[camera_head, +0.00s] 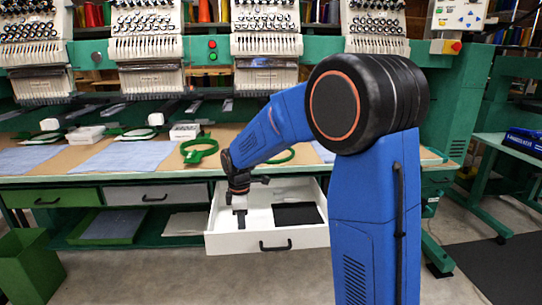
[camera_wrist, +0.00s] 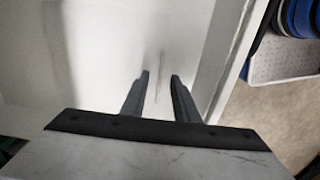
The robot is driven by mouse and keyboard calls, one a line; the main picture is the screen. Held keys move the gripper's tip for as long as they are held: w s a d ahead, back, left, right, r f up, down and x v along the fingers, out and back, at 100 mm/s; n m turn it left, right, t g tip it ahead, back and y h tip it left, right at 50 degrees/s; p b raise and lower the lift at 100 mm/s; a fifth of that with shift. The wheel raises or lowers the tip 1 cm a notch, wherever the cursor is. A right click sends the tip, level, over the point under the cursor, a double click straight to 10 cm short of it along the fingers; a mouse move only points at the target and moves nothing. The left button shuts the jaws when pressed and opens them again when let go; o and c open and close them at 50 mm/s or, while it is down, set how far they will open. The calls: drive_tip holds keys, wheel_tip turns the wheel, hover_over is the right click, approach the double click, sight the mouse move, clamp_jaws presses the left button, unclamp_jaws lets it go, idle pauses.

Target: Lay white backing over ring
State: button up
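My gripper (camera_head: 239,218) reaches down into the open white drawer (camera_head: 266,243) under the table. In the wrist view its two dark fingers (camera_wrist: 160,76) are apart, with nothing seen between them. Below them is a pale, smooth surface (camera_wrist: 110,40); I cannot tell whether it is white backing or the drawer's bottom. A black sheet (camera_head: 298,214) lies in the drawer's right part. A green ring (camera_head: 199,150) lies on the table left of my arm. Another green ring (camera_head: 281,158) is partly hidden behind my arm.
Blue-grey cloths (camera_head: 138,156) and small white stacks (camera_head: 86,134) lie on the table (camera_head: 105,160). Embroidery machine heads (camera_head: 266,45) hang above its back. A green bin (camera_head: 27,268) stands at lower left. The drawer's walls surround my gripper closely. Floor in front is clear.

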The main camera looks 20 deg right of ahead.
clamp_jaws()
drive_tip(key=shift+r, duration=2.5)
